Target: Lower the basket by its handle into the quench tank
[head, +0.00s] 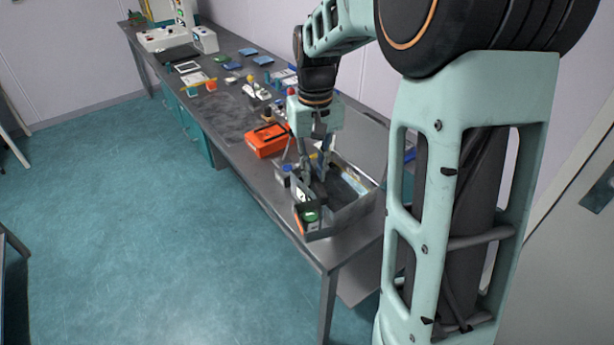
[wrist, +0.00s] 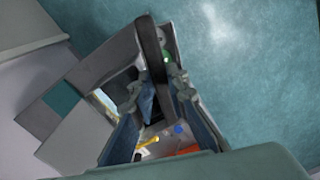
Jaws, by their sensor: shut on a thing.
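The quench tank looks to be the open grey box (head: 348,222) at the near end of the bench in the head view. My gripper (head: 321,177) points down over its opening. In the wrist view my gripper (wrist: 158,92) has its fingers on either side of a dark, broad bar, which looks like the basket handle (wrist: 150,45). The gripper is shut on it. The basket's body is dark and mostly hidden by the fingers and box walls. I cannot tell how deep it sits or whether it touches the tank.
An orange box (head: 266,140) with a dark handle stands on the bench (head: 232,118) just beyond the tank. Small bottles and blue packets lie farther along. A white instrument (head: 165,38) stands at the far end. The teal floor (head: 150,240) at left is clear.

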